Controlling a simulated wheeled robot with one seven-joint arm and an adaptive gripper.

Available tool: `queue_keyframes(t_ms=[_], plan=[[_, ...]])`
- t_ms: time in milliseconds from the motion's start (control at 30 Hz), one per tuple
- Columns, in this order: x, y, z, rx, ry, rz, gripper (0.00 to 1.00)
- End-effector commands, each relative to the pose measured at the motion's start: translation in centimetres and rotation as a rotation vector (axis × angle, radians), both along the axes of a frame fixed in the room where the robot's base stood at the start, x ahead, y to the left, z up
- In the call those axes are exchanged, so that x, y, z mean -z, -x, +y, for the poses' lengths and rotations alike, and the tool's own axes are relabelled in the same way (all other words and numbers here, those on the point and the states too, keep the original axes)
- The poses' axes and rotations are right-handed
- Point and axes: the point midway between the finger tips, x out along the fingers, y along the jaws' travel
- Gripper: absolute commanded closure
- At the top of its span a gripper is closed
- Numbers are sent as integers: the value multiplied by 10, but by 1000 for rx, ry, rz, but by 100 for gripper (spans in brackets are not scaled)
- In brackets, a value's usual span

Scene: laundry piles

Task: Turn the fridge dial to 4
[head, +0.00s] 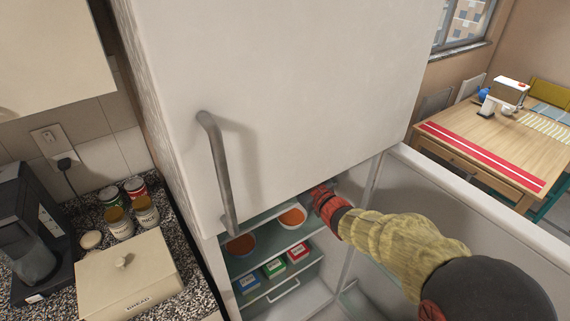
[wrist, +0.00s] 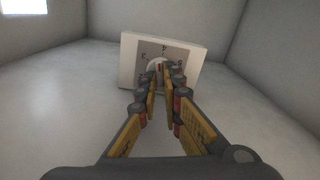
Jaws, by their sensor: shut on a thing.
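In the wrist view, the fridge dial sits on a small white box with a grey face plate (wrist: 188,55) inside the fridge. A pale round knob with a red mark shows between my fingertips. My gripper (wrist: 160,72) is shut on the dial knob. In the head view, my gripper (head: 326,196) reaches into the top of the open fridge compartment, and the dial is hidden there behind the upper door (head: 290,90).
Below my gripper, shelves hold an orange-filled bowl (head: 292,217), another bowl (head: 240,244) and small blue, green and red boxes (head: 273,268). A counter with a bread box (head: 128,280) is at the left.

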Motion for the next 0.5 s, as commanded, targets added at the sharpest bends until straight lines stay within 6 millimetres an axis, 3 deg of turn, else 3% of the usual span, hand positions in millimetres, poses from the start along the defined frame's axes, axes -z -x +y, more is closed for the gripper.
queue_keyframes(t_ms=[233, 500], plan=[[-1, 0, -1, 0, -159, 111, 100], [0, -1, -1, 0, -194, 131, 100]])
